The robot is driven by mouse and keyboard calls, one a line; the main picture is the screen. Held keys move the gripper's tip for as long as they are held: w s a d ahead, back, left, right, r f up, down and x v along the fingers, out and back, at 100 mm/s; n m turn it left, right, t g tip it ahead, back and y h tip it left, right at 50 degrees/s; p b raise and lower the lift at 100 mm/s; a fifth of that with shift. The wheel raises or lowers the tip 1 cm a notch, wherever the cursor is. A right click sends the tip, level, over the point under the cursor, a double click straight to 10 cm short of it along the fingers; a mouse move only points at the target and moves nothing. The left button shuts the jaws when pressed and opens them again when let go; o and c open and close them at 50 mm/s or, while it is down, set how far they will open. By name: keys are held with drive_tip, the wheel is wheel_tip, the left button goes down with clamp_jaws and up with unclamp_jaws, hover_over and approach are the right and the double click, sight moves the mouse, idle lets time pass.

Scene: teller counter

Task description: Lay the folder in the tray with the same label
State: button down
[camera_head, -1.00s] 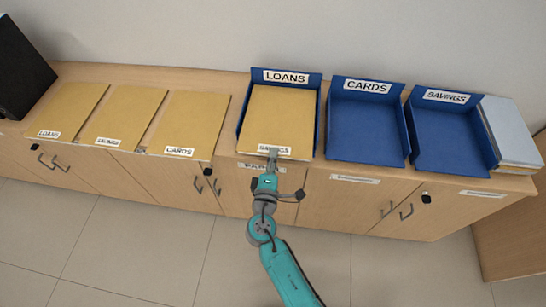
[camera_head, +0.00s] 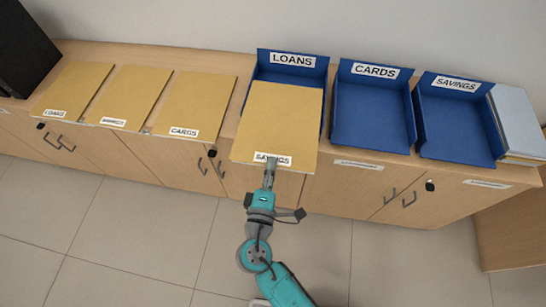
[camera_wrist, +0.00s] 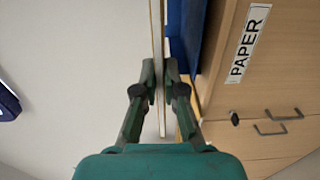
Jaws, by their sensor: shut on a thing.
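My gripper (camera_head: 271,166) is shut on the front edge of a yellow folder (camera_head: 277,120) labelled SAVINGS. The folder is in front of and partly over the blue LOANS tray (camera_head: 290,67), covering most of its floor. In the wrist view the folder (camera_wrist: 158,60) shows edge-on between the fingers (camera_wrist: 164,85), beside a strip of blue tray (camera_wrist: 186,35). To the right stand the empty blue CARDS tray (camera_head: 371,115) and the empty blue SAVINGS tray (camera_head: 455,128).
Three yellow folders lie at the left: LOANS (camera_head: 72,88), SAVINGS (camera_head: 127,95) and CARDS (camera_head: 194,102). A black object (camera_head: 22,50) stands at the far left. A grey-white stack (camera_head: 517,120) is right of the SAVINGS tray. The counter front has cabinet doors with handles.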

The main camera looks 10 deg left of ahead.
sight(277, 142)
drive_tip(key=s, duration=0.1)
drive_tip(key=s+r, duration=0.1)
drive_tip(key=shift+s, duration=0.3)
drive_tip(key=shift+w+f, duration=0.1)
drive_tip(key=shift+w, duration=0.05)
drive_tip(key=w+f, duration=0.1)
drive_tip(key=w, duration=0.3)
drive_tip(key=w+f, duration=0.2)
drive_tip(key=w, duration=0.2)
drive_tip(key=w+f, duration=0.1)
drive_tip(key=w, duration=0.4)
drive_tip(key=shift+w+d+f, duration=0.1)
drive_tip(key=shift+d+f, duration=0.05)
drive_tip(key=shift+f, duration=0.2)
